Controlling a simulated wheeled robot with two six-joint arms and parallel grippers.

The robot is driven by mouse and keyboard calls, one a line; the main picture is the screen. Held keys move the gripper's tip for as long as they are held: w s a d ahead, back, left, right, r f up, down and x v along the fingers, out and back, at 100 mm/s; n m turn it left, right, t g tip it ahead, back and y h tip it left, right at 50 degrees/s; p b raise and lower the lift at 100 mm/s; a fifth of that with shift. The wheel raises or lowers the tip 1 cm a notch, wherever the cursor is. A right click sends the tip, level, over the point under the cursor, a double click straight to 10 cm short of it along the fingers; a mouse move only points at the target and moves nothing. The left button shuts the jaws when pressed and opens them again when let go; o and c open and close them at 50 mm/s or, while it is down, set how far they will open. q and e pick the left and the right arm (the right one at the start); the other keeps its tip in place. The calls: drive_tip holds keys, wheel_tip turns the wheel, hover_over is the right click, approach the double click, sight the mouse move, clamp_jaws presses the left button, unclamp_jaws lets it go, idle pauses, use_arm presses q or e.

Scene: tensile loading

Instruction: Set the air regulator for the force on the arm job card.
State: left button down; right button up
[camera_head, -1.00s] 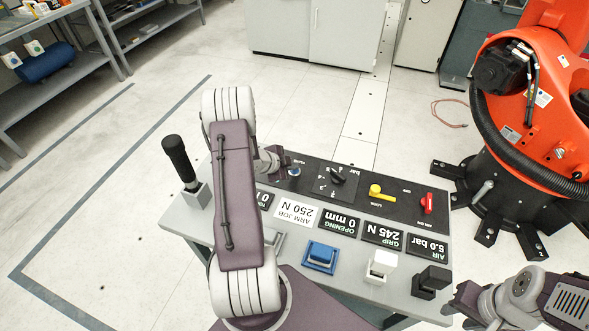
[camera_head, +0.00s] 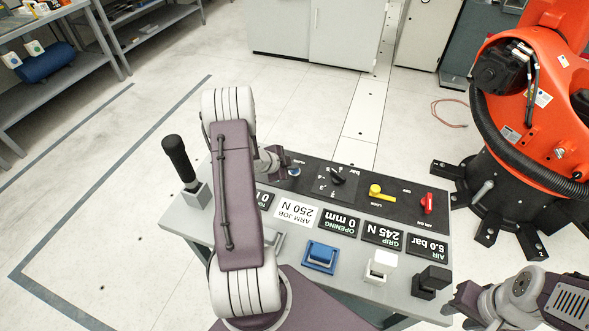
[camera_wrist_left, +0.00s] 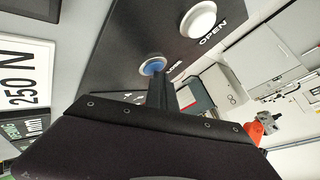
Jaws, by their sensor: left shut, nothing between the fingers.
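The arm job card (camera_head: 296,213) is a white plate reading "ARM JOB 250 N" on the grey console; it also shows in the left wrist view (camera_wrist_left: 25,75). The black air regulator knob (camera_head: 338,176) sits on a dark panel with a "bar" scale. Displays read "GRIP 245 N" (camera_head: 382,235) and "AIR 5.0 bar" (camera_head: 427,247). My left gripper (camera_head: 286,163) is shut and empty, its tip at the blue button (camera_wrist_left: 152,66) left of the knob; I cannot tell whether they touch. My right gripper (camera_head: 467,300) is low right, its fingers unclear.
A yellow lever (camera_head: 378,192) and a red handle (camera_head: 427,203) stand right of the knob. A black joystick (camera_head: 178,160) is at the console's left. Blue, white and black switches line its front. An orange robot (camera_head: 540,110) stands behind right.

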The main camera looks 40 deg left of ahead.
sight(292, 172)
idle(0.8)
use_arm(q)
drive_tip(key=shift+r+p, duration=0.9)
drive_tip(key=shift+p, duration=0.05)
wheel_tip(292, 172, up, 5)
drive_tip(key=p, duration=0.4)
drive_tip(key=shift+p, duration=0.4)
